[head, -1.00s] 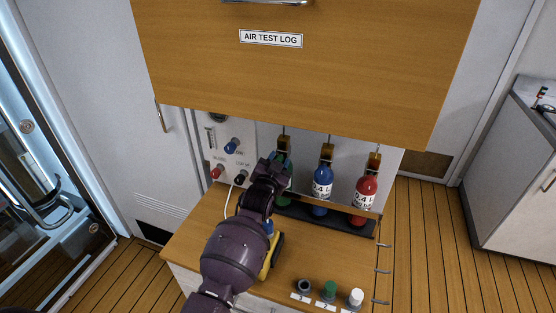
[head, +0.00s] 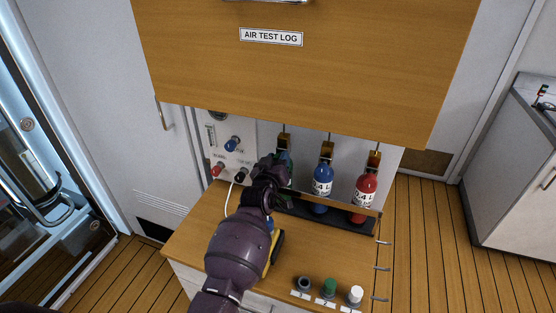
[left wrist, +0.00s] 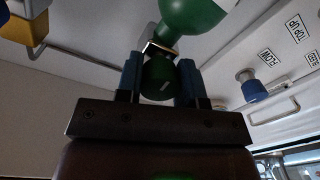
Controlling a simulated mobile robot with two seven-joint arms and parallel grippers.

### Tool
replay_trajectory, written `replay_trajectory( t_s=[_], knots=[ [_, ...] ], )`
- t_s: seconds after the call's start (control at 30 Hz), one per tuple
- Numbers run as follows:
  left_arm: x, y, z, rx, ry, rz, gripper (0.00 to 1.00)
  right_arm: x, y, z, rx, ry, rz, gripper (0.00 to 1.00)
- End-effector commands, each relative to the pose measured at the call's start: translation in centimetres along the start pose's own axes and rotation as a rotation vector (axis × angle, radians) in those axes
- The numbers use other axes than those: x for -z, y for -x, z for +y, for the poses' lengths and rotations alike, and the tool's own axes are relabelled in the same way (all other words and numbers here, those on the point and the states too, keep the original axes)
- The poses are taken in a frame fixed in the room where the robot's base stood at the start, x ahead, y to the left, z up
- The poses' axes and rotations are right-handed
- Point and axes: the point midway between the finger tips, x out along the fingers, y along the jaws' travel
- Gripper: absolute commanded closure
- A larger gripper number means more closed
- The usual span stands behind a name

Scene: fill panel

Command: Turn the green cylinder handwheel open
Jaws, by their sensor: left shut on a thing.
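The green cylinder (left wrist: 196,14) shows in the left wrist view, with a metal valve neck and a dark green handwheel (left wrist: 158,82) at its end. My left gripper (left wrist: 158,72) has its two blue fingers on either side of the handwheel, shut on it. In the head view my left gripper (head: 270,168) is at the green cylinder (head: 286,160), which my arm largely hides. The handwheel itself is not clear there. My right gripper is not in view.
A blue cylinder (head: 322,178) and a red cylinder (head: 365,188) stand to the right in the rack. A panel with knobs (head: 232,144) is to the left. The AIR TEST LOG cabinet (head: 300,75) overhangs above. Several capped pieces stand at the counter's front.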

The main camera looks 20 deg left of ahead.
Motion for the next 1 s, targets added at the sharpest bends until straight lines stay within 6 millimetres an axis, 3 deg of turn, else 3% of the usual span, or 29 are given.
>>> replay_trajectory(
  t_s=[0.6,0.63,0.8,1.0],
  knots=[
    [-0.09,0.03,-0.04,0.001,0.044,-0.004,0.89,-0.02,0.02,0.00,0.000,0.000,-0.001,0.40],
    [-0.09,0.03,-0.04,0.001,0.044,-0.004,0.64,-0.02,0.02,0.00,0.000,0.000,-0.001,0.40],
    [-0.06,0.02,-0.03,0.001,0.044,-0.003,0.40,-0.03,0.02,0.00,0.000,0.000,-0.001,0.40],
    [-0.03,0.01,-0.01,0.001,0.043,-0.002,0.40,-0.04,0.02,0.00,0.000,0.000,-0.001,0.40]
  ],
)
